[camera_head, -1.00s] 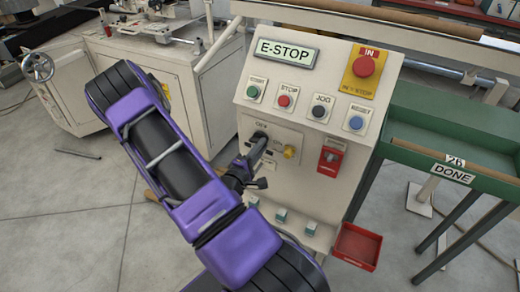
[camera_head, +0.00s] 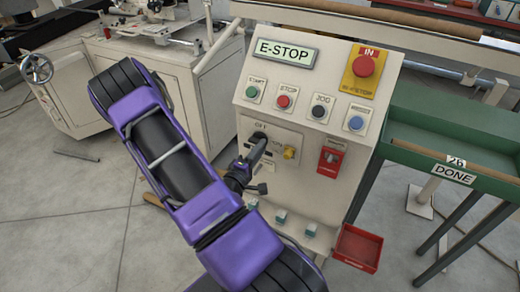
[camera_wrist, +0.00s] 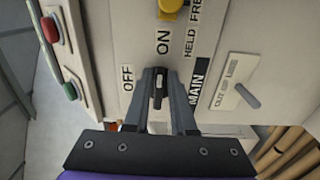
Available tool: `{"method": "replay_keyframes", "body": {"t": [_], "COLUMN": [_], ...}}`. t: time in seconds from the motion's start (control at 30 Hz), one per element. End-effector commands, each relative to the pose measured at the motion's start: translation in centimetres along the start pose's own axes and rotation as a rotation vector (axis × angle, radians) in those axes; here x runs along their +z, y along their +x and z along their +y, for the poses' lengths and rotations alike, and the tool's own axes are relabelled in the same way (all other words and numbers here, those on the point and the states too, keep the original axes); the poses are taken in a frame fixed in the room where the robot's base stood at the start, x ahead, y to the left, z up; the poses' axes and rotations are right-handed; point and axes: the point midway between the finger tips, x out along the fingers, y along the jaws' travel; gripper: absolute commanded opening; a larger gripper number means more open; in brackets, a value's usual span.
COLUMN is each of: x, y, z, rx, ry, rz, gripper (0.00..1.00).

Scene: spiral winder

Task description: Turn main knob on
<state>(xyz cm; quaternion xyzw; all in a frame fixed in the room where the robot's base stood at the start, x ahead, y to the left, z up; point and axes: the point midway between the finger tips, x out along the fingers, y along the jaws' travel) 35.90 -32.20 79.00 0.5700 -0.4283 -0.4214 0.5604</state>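The main knob (camera_wrist: 158,88) is a small dark handle on the cream control panel, with the OFF label (camera_wrist: 128,78) to its left and the ON label (camera_wrist: 162,42) above it in the wrist view. Its long axis runs up and down there, in line with ON. My gripper (camera_wrist: 160,76) has one finger on each side of the knob and looks shut on it; the fingers hide its sides. In the head view my gripper (camera_head: 256,149) reaches the panel from the left, and the knob is mostly hidden.
A yellow knob (camera_head: 290,153) sits close to the right of my gripper. Start, stop, jog and reset buttons (camera_head: 318,111) and the red emergency stop (camera_head: 364,66) lie above.

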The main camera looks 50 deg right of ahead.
Motion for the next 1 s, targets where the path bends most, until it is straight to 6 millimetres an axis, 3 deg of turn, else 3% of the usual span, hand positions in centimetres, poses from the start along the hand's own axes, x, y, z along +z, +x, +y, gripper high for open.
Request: {"method": "replay_keyframes", "body": {"t": [0.03,0.1,0.37,0.53,0.67,1.0], "x": [0.0,0.0,0.0,0.0,-0.1,-0.1], "y": [0.0,0.0,0.0,-1.2,-3.6,-12.1], "z": [0.0,0.0,0.0,0.0,0.0,0.0], "rx": [0.000,0.000,0.000,-0.001,-0.002,-0.001], "ry": [-0.001,-0.001,-0.002,-0.002,-0.003,-0.003], "rz": [0.000,0.000,0.000,0.001,0.004,0.006], "gripper": [0.35,0.45,0.45,0.45,0.45,0.45]}}
